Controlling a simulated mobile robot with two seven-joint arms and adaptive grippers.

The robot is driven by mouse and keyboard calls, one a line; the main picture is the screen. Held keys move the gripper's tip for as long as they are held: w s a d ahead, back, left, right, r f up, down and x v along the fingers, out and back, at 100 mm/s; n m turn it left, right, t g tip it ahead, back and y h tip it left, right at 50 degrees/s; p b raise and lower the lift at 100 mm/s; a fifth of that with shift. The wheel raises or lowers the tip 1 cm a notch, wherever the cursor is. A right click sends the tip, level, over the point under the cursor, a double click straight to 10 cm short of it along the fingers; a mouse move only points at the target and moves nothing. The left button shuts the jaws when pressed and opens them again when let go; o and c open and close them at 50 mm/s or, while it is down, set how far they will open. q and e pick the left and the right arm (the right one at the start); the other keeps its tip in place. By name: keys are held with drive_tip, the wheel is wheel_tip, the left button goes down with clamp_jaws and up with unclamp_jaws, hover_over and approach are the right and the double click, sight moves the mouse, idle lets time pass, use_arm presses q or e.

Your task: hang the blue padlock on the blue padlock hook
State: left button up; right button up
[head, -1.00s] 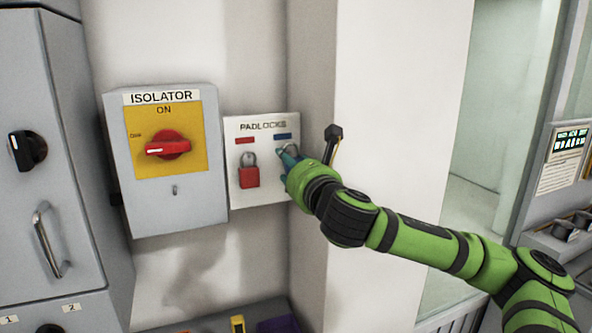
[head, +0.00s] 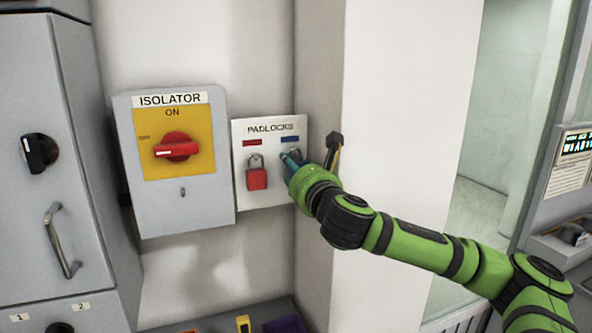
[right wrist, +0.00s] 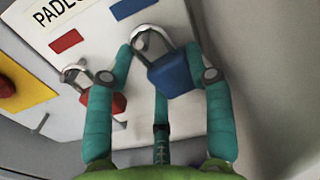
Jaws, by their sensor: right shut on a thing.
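The blue padlock (right wrist: 178,72) shows in the right wrist view, its body between my teal fingers and its metal shackle (right wrist: 148,38) tilted up to the left. My right gripper (right wrist: 162,62) is shut on it. In the head view my right gripper (head: 292,166) is at the right part of the white padlock board (head: 243,200), just below the blue label (head: 290,139), and mostly covers the padlock. The shackle lies close in front of the board below that label. The blue padlock hook is not clearly visible; I cannot tell whether the shackle is around it.
A red padlock (head: 257,179) hangs on the board's left side under the red label (head: 252,143). The grey isolator box (head: 185,208) with its red switch stands left of the board. A white wall pillar (head: 395,90) is close on the right, behind my arm.

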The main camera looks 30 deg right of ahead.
drive_tip(key=o, duration=1.3)
